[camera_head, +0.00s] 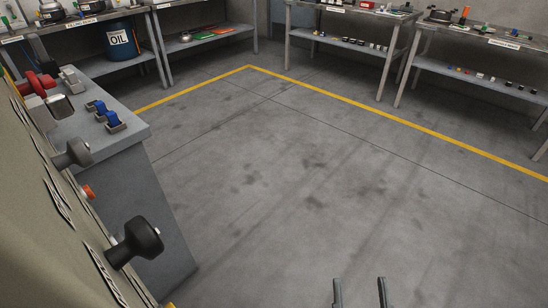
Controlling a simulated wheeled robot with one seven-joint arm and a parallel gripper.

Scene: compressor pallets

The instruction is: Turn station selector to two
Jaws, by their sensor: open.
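A beige panel (45,215) runs along the left edge, seen at a steep angle. A large black knob (143,238) sticks out from its lower part. A dark grey knob (75,153) sticks out higher up, with a small orange-red button (88,192) between them. The panel's labels are edge-on and unreadable, so I cannot tell which knob is the station selector or where it points. My gripper (360,291) shows only as two separate fingertips at the bottom edge, right of centre. It is open and empty, over the floor and well apart from the panel.
A grey bench (128,136) with blue-and-grey parts (103,112) stands behind the panel. A red handle (37,83) is at the upper left. Shelving with a blue oil drum (120,40) and loaded tables line the back. The floor (320,170) inside the yellow line is clear.

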